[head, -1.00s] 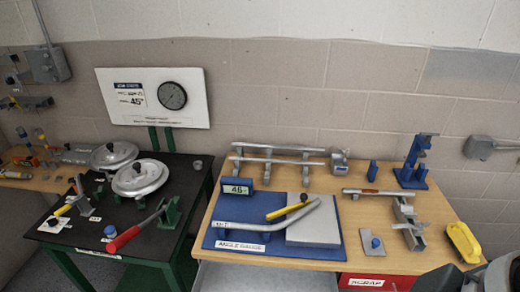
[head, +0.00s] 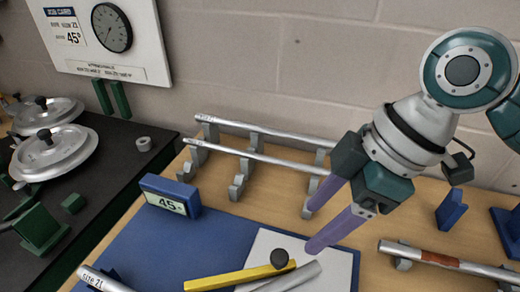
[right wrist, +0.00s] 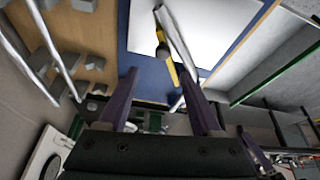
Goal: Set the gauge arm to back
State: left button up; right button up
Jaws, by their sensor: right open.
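The gauge arm (head: 235,278) is a yellow bar with a dark knob (head: 279,258) at its right end. It lies over the blue angle gauge board (head: 150,245) and its white plate (head: 340,262), next to a grey pipe (head: 300,280). My right gripper (head: 312,228) is open and empty, its purple fingers pointing down at the plate, just above and right of the knob. In the right wrist view the yellow arm (right wrist: 173,74) and its knob (right wrist: 163,53) appear beyond and between the fingertips (right wrist: 160,82). My left gripper is out of view.
Another pipe with a red band (head: 445,260) lies at right. A black table (head: 110,165) with round metal pieces stands at left.

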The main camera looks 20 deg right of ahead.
aim_at(280, 256)
jog(key=b+x, duration=0.1)
jog(key=x, duration=0.9)
jog(key=shift+s+a+r, duration=0.1)
jog(key=shift+s+a, duration=0.05)
jog(key=shift+a, duration=0.05)
jog(key=shift+c, duration=0.3)
jog(key=c, duration=0.4)
grip_shut()
